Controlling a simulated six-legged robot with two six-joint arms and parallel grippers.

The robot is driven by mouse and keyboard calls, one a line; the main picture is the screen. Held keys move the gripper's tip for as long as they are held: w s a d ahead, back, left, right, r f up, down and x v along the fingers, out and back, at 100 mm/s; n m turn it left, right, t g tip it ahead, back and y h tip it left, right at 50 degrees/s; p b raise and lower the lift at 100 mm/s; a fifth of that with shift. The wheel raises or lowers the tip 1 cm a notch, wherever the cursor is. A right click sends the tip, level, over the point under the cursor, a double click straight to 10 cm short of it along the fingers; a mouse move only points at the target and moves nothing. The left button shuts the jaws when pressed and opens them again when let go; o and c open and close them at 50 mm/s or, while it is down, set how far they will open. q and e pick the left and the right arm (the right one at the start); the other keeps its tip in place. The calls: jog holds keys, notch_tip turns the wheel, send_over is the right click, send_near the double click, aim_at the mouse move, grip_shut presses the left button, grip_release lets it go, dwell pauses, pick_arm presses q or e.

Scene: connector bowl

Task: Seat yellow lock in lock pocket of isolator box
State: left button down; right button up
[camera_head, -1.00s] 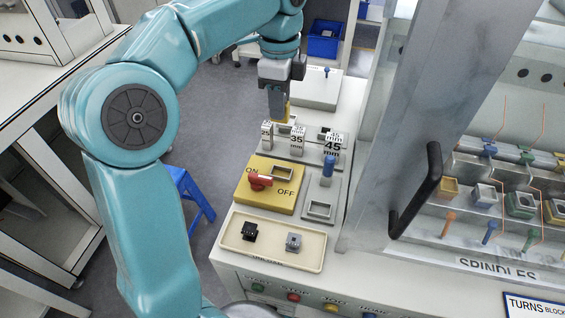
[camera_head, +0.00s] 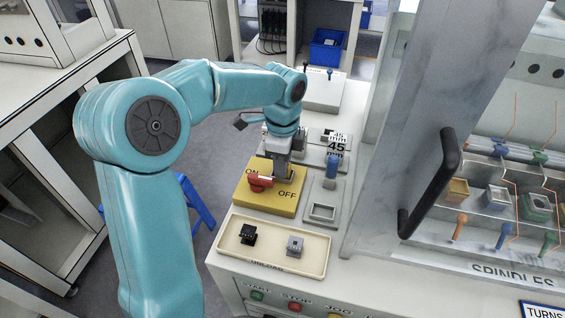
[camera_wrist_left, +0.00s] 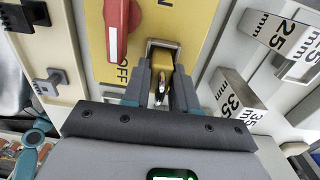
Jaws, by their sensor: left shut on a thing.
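The yellow isolator box (camera_head: 268,203) sits on the bench with a red rotary handle (camera_head: 260,184) and the words ON and OFF. My left gripper (camera_head: 282,180) points down over its lock pocket and mostly hides it in the head view. In the left wrist view, the gripper (camera_wrist_left: 162,88) is shut on the yellow lock (camera_wrist_left: 161,62), with a silvery metal part between the fingers. The lock is at the grey-rimmed lock pocket (camera_wrist_left: 150,43). How deep it sits I cannot tell. My right gripper is not in view.
Gauge blocks, one marked 45 (camera_head: 336,147), stand behind the box. A blue-handled piece (camera_head: 331,168) and an empty grey frame (camera_head: 322,212) are to its right. A cream tray (camera_head: 272,263) with a black and a grey connector lies in front.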

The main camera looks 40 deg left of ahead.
pick_arm(q)
jog(key=shift+f, duration=0.1)
jog(key=c, duration=0.9)
grip_release()
notch_tip(320, 180, up, 11)
jog(key=shift+w+r+p, duration=0.1)
jog(key=shift+p, duration=1.1)
jog(key=shift+r, duration=0.65)
jog(key=shift+f, duration=0.1)
